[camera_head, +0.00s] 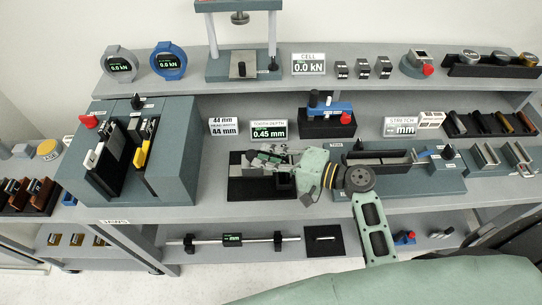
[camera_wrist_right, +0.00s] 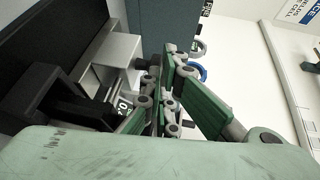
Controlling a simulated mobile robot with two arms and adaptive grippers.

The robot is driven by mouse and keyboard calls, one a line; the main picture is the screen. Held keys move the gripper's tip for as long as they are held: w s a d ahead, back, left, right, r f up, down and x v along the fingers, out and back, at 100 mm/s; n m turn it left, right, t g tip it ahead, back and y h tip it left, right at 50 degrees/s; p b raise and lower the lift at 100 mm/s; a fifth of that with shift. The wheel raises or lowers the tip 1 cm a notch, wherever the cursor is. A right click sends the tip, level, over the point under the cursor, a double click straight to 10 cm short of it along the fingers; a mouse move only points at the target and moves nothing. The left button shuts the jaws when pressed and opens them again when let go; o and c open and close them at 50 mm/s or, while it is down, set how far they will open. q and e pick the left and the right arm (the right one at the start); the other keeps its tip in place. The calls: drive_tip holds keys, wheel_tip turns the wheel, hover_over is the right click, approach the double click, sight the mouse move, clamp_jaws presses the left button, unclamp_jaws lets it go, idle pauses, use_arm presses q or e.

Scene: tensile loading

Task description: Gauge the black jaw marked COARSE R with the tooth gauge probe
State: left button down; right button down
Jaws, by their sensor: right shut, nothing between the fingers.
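My right gripper (camera_head: 262,160) is shut and empty, reaching left over the black mat (camera_head: 240,191) in front of the tooth depth display (camera_head: 268,131), which reads 0.45 mm. In the right wrist view its green fingers (camera_wrist_right: 166,75) are together beside a silver block (camera_wrist_right: 118,48) and a black fixture (camera_wrist_right: 62,100). A blue-and-black tool (camera_head: 333,108) rests on a black block behind; I cannot tell whether it is the tooth gauge probe. Dark jaws (camera_head: 134,128) stand in the slotted grey rack (camera_head: 175,165) at left. The COARSE R marking is not readable. My left gripper is not in view.
A grey fixture with a long channel (camera_head: 380,158) stands right of the mat, partly behind my right arm. The load frame (camera_head: 240,68) and cell display (camera_head: 308,64) are on the upper shelf. Bare bench (camera_head: 225,211) shows along the front.

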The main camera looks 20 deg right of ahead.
sight(251, 158)
drive_tip(key=a, duration=0.2)
drive_tip(key=w+a, duration=0.1)
drive_tip(key=a, duration=0.1)
drive_tip(key=shift+r, duration=0.1)
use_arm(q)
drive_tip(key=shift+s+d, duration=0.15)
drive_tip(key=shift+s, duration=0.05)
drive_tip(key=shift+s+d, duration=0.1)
